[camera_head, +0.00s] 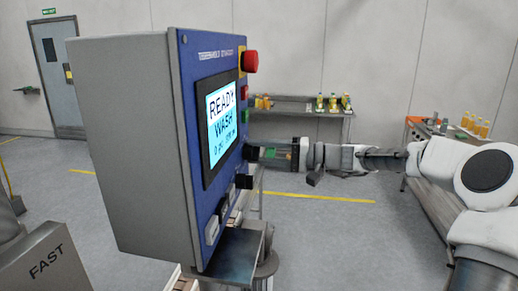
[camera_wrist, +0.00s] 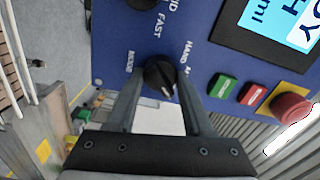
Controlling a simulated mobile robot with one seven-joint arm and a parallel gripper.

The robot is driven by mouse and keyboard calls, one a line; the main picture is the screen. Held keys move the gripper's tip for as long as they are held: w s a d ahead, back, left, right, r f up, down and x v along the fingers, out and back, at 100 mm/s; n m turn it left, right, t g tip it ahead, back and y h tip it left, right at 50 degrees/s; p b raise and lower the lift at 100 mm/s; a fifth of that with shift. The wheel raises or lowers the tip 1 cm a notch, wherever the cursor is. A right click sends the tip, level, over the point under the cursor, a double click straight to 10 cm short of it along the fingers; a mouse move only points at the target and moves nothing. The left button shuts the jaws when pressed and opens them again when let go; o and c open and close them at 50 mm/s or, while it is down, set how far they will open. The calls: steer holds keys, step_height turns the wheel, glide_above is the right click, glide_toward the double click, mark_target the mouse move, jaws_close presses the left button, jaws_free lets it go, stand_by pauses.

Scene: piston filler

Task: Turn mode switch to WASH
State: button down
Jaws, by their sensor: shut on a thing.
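The mode switch is a black rotary knob (camera_wrist: 160,74) on the blue front panel (camera_wrist: 118,40) of the control box. My gripper (camera_wrist: 158,82) is shut on this knob, with one finger on each side of it. A HAND label and a label partly hidden by the right finger are printed near the knob. A pale mark shows on the knob's lower edge. The screen (camera_head: 221,124) reads READY and WASH.
A red emergency button (camera_head: 250,61) is at the panel's top; green and red buttons (camera_wrist: 222,86) sit beside the knob in the wrist view. Another black knob (camera_head: 243,181) is below my gripper. Tables with bottles (camera_head: 300,104) stand behind. Open floor lies between.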

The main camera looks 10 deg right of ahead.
steer(key=shift+m, duration=0.4)
steer(key=shift+c, duration=1.5)
jaws_free()
steer(key=b+v, duration=0.2)
steer(key=v, duration=1.5)
steer(key=shift+d, duration=0.2)
steer(key=shift+s, duration=0.15)
